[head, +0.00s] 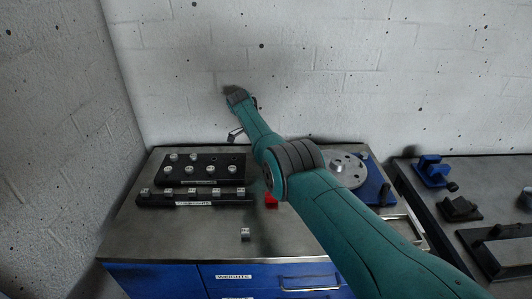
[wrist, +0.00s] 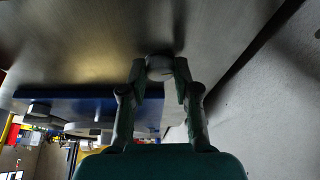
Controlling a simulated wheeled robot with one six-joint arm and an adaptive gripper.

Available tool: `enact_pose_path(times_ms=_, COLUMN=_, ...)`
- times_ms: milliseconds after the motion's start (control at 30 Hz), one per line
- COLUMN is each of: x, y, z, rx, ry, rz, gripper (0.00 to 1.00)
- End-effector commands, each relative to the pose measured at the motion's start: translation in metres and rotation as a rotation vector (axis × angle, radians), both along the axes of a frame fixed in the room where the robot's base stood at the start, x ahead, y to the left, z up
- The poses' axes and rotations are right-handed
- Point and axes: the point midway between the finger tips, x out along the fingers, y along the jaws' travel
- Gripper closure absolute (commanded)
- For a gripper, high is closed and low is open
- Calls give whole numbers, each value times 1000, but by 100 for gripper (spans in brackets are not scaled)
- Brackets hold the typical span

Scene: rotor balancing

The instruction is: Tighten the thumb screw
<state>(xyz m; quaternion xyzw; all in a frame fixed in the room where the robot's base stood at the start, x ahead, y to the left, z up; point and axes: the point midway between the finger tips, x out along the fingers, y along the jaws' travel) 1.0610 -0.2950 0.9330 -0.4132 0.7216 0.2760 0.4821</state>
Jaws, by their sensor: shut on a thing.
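My gripper (wrist: 160,70) shows in the wrist view with both fingers closed around a round pale grey piece (wrist: 160,67). The piece is close to the grey metal tabletop; I cannot tell whether it touches it. It is knob-like, but I cannot tell for sure whether it is the thumb screw. The rotor disc (head: 345,170) is pale metal with holes and sits on a blue base (head: 374,184) at the right of the bench. In the head view my arm hides part of the rotor.
Black racks (head: 205,181) with several small silver weights stand at the left of the bench (head: 190,235). One loose weight (head: 245,234) and a red block (head: 271,201) are near the middle. A second bench (head: 440,215) with blue and black fixtures is at the right. A white wall (head: 350,80) stands behind.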

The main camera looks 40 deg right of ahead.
Motion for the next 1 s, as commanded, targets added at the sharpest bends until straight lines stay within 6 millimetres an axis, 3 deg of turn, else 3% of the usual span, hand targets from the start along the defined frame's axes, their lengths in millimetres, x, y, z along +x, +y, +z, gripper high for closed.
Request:
enact_pose_path(times_ms=367, x=0, y=0, z=0, rx=1, ry=-1, rz=-1, gripper=100)
enact_pose_path(times_ms=400, x=0, y=0, z=0, rx=1, ry=-1, rz=-1, gripper=65)
enact_pose_path(times_ms=500, x=0, y=0, z=0, rx=1, ry=-1, rz=-1, gripper=44)
enact_pose_path(times_ms=833, x=0, y=1, z=1, rx=0, ry=0, rz=-1, gripper=44)
enact_pose_path(times_ms=1000, x=3, y=4, z=12, rx=0, ry=-2, rz=-1, gripper=44)
